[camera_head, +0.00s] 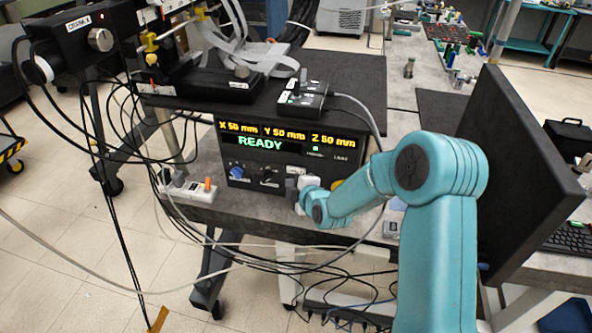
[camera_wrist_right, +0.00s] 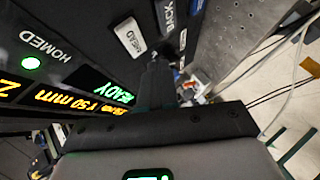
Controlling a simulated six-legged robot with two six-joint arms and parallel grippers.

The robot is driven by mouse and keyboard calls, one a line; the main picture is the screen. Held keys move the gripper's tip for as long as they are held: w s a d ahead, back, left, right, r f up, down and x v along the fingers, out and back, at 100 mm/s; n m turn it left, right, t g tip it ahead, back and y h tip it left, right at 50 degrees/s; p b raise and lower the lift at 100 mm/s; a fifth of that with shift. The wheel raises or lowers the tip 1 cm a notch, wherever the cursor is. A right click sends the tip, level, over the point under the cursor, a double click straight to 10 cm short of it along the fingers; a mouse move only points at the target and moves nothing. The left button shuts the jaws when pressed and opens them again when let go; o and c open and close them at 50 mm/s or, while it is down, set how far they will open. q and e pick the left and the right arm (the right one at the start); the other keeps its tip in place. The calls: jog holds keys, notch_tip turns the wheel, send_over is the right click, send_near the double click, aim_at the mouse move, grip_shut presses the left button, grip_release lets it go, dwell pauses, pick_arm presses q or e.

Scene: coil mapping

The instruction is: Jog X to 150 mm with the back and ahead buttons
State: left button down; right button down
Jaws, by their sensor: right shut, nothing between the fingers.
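The black control box (camera_head: 250,180) stands on the bench in the head view. Its display (camera_head: 290,132) reads X 50 mm and Y 50 mm, with a less clear Z value, and READY in green below. My right gripper (camera_head: 292,188) is in front of the box's lower panel and hides part of it. In the right wrist view my shut, empty dark fingers (camera_wrist_right: 157,78) point toward the panel. The white ahead button (camera_wrist_right: 130,39) is just beyond them, to the left. The BACK label (camera_wrist_right: 167,12) is at the top, its button hard to make out. Contact cannot be told. My left gripper is out of view.
A small switch box (camera_head: 302,97) lies on top of the control box. A power strip (camera_head: 188,189) and cables are at left. A black monitor (camera_head: 520,170) stands right of my arm. A green HOMED light (camera_wrist_right: 30,63) is lit.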

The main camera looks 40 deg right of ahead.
aim_at(296, 170)
jog(key=shift+w+d, duration=0.55)
jog(key=shift+d, duration=0.15)
dwell(1.5)
jog(key=shift+w+d+b, duration=0.3)
jog(key=shift+b, duration=0.35)
